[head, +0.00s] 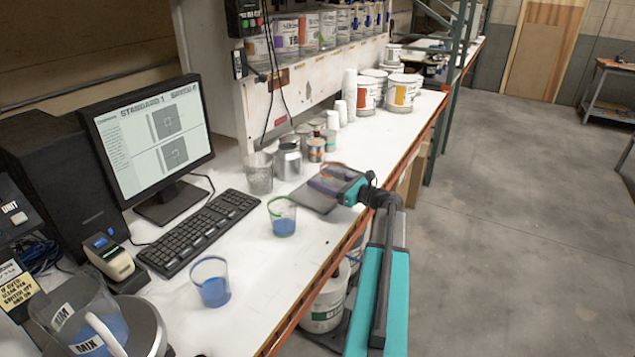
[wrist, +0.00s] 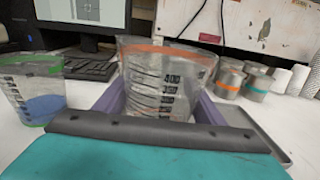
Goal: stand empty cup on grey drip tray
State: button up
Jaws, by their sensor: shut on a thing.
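My gripper (head: 328,182) is shut on a clear cup with an orange rim (wrist: 160,85). Its purple fingers lie either side of the cup in the wrist view (wrist: 155,110). The cup is upright, has black graduation marks and looks empty; its lower part is hidden by my gripper. In the head view the cup's rim (head: 334,167) shows above the fingers. The grey drip tray (head: 313,198) lies flat on the white bench below my gripper, and its edge shows at right in the wrist view (wrist: 250,120). I cannot tell whether the cup's base touches the tray.
A green-rimmed cup with blue liquid (head: 283,219) stands left of the tray. A blue-rimmed cup (head: 211,284) stands nearer. A keyboard (head: 201,232) and monitor (head: 150,138) are at left.

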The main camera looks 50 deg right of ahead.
jog(key=shift+w+d, duration=0.1)
jog(key=shift+w, duration=0.9)
jog(key=shift+w+p, duration=0.45)
jog(key=shift+w, duration=0.25)
jog(key=shift+f+p, duration=0.7)
jog(key=shift+f, duration=1.2)
jog(key=shift+f, duration=0.25)
jog(key=o, duration=1.1)
jog(key=shift+r, duration=0.15)
